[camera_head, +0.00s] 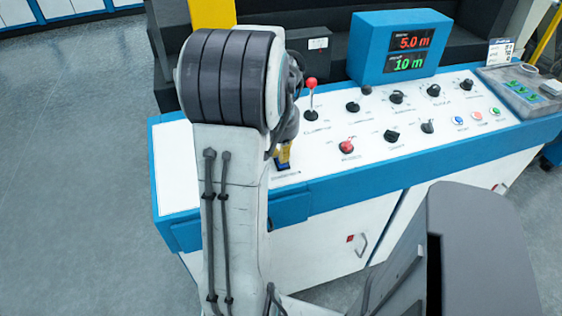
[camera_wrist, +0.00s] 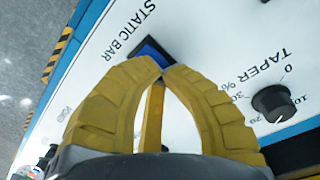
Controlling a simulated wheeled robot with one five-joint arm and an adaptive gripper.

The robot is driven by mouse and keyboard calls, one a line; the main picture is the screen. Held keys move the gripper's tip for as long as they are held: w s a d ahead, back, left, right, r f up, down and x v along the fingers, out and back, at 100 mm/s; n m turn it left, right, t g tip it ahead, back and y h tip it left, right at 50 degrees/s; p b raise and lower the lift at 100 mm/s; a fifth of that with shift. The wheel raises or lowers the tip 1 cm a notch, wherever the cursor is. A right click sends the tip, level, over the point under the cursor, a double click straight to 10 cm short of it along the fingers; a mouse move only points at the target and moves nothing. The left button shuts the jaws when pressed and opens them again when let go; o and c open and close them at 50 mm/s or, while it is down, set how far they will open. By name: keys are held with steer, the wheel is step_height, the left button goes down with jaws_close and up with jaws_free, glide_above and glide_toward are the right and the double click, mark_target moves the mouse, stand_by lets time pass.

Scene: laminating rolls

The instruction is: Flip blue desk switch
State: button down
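In the wrist view, the blue switch (camera_wrist: 152,48) sits in a dark frame on the white panel, next to the label "STATIC BAR". My gripper (camera_wrist: 161,68) has two yellow fingers whose tips come together at the switch's lower edge and cover part of it. The gripper looks shut, with nothing seen held between the tips. I cannot tell whether the tips touch the switch. In the head view, my arm hides most of the gripper; a bit of yellow finger shows just right of the arm, low over the panel.
The white console panel (camera_head: 182,175) has a blue edge. A red-knobbed lever (camera_head: 311,84), a red knob (camera_head: 346,147) and several black knobs stand to the right. The taper knob (camera_wrist: 274,103) is right of my fingers.

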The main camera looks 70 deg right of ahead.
steer(key=shift+f, duration=0.2)
steer(key=shift+r, duration=0.15)
steer(key=shift+r+p, duration=2.85)
steer(key=shift+r, duration=0.55)
